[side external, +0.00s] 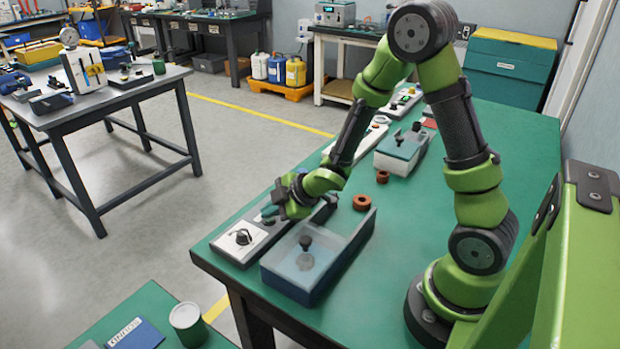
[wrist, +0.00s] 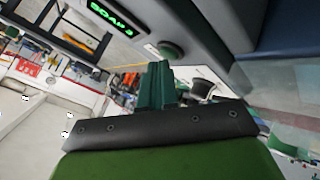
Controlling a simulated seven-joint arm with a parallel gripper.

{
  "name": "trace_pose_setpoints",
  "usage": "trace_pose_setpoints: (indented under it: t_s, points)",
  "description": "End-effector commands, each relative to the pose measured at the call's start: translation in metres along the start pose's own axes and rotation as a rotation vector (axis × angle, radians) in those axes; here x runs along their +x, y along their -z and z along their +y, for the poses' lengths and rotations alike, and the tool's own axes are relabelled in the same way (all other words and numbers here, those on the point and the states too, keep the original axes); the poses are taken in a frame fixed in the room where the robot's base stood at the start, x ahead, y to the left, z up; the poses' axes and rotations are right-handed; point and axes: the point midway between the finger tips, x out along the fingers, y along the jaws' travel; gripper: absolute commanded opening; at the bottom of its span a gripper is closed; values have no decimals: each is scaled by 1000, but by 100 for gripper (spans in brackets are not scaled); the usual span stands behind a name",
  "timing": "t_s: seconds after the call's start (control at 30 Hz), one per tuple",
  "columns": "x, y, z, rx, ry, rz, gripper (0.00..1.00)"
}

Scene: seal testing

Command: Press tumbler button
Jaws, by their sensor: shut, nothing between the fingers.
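A grey and white control panel (side external: 258,232) lies along the left edge of the green table, with a black knob (side external: 243,236) on its near end. The black knob (wrist: 203,88) shows to the right. My gripper (side external: 270,211) is low over the panel, and its teal fingers (wrist: 158,66) are together and empty. In the side view the gripper hides the button.
A blue tank with a clear front part (side external: 310,262) stands close beside the panel. Brown rings (side external: 362,202) and another lidded box (side external: 402,152) are farther back on the table. A grey-lidded cup (side external: 187,320) stands on a separate green surface at the front.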

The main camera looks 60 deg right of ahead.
Motion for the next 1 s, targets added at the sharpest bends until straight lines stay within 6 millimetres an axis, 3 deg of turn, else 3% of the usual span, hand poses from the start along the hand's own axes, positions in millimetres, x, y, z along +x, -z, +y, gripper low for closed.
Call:
trace_pose_setpoints:
  t_s: [0.4,1.0]
  points:
    - [6,-4,-4,-2,8,-7,0]
    - [-4,-4,-6,2,18,-15,0]
